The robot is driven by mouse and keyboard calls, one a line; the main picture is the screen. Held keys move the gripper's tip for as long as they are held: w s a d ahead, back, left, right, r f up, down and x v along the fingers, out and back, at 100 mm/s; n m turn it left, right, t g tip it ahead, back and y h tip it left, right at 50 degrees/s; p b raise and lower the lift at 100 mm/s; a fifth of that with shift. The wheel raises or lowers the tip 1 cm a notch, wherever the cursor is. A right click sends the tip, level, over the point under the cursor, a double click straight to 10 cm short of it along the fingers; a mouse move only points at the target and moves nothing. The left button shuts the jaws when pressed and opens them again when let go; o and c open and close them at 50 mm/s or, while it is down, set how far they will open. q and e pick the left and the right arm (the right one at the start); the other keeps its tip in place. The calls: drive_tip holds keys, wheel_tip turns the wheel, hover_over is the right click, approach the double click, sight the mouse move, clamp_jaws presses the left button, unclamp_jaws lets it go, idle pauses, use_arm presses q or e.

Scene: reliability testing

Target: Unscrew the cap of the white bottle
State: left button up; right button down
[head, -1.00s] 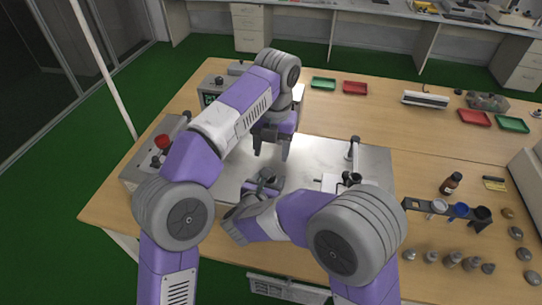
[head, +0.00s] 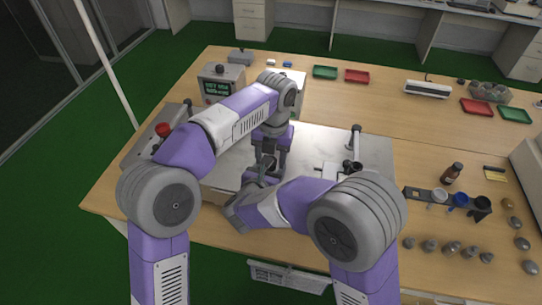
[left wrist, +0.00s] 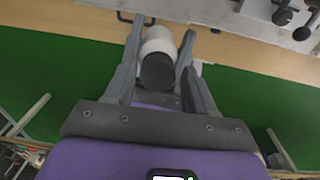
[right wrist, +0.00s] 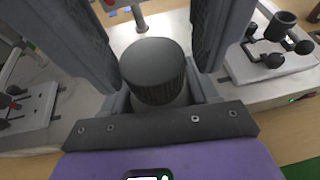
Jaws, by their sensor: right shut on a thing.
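The white bottle (left wrist: 158,38) lies between the two fingers of my left gripper (left wrist: 161,50) in the left wrist view, its dark cap (left wrist: 158,71) toward the camera. Narrow gaps seem to show beside it, so the left fingers look open around it. The black ribbed cap fills the middle of the right wrist view (right wrist: 153,70), between the fingers of my right gripper (right wrist: 153,22). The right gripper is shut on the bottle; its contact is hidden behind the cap. In the head view my left gripper (head: 267,162) points down just above the right one, and the arms mostly hide the bottle.
A metal plate (head: 330,150) with a small clamp stand (head: 353,140) lies under the arms. A control box with a red button (head: 163,130) stands left, a small screen (head: 216,88) behind. A rack (head: 440,198) and several metal pieces are at right.

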use_arm(q)
drive_tip(key=c, duration=0.7)
drive_tip(key=o, duration=0.9)
drive_tip(key=shift+o, duration=0.2)
wheel_tip(320, 180, up, 4)
drive_tip(key=shift+d+r, duration=0.3)
drive_tip(key=shift+r, duration=0.85)
drive_tip(key=shift+c, duration=0.4)
drive_tip(key=shift+r, duration=0.9)
drive_tip(key=shift+s+a+f, duration=0.1)
drive_tip(key=shift+a+f, duration=0.1)
drive_tip(key=shift+f, duration=1.75)
drive_tip(key=shift+a+f, duration=0.2)
drive_tip(key=shift+f, duration=1.7)
